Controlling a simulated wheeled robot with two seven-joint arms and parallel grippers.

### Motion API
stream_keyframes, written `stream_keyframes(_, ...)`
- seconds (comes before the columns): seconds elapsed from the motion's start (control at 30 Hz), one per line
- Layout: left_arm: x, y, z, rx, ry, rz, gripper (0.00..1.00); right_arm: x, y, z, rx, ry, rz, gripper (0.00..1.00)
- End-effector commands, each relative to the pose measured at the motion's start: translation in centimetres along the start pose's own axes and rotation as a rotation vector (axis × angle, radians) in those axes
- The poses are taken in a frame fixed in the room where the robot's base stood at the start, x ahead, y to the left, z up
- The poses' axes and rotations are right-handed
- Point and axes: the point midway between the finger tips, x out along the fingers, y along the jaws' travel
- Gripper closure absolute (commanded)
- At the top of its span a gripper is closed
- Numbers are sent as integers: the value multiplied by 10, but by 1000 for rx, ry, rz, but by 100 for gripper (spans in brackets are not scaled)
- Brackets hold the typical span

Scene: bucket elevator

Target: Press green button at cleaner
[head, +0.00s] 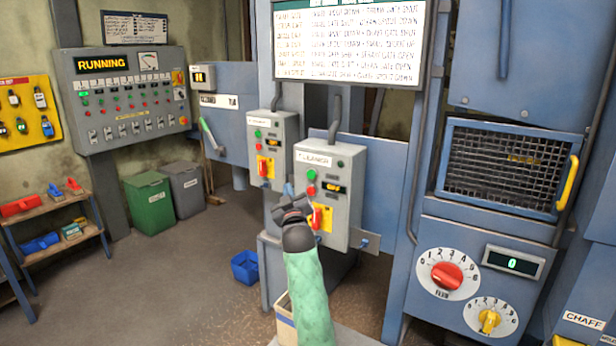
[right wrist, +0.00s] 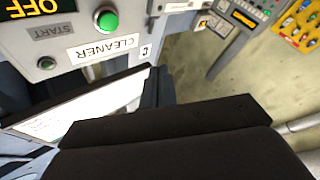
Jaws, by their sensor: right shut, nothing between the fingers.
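The cleaner box (head: 343,165) is a grey panel with a white CLEANER label (head: 315,158). Its green button (head: 312,175) sits above a red button, beside an amber display that reads OFF in the right wrist view. A red rotary switch on a yellow plate (head: 327,225) is lower down. In the right wrist view the box is upside down, with the green button (right wrist: 107,20) at the top. My right gripper (head: 292,205) is shut and empty, in front of the box's lower left and below the green button in the picture. It appears apart from the button. My left gripper is out of view.
A similar grey control box (head: 287,133) stands just left, with its own green and red buttons. A wall sign (head: 348,50) hangs above. A blue machine with a wire grille (head: 506,165) and dials is at the right. A blue bin (head: 245,267) sits on the floor.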

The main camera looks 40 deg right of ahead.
Motion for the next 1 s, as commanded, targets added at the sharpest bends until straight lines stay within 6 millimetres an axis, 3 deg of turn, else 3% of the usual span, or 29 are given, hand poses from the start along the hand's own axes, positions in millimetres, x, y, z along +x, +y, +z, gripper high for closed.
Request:
stream_keyframes(0.43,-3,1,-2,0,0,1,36,6,4,6,-1,-2,0,100)
stream_keyframes(1.0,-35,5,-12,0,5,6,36,50,37,37,-1,-2,-1,100)
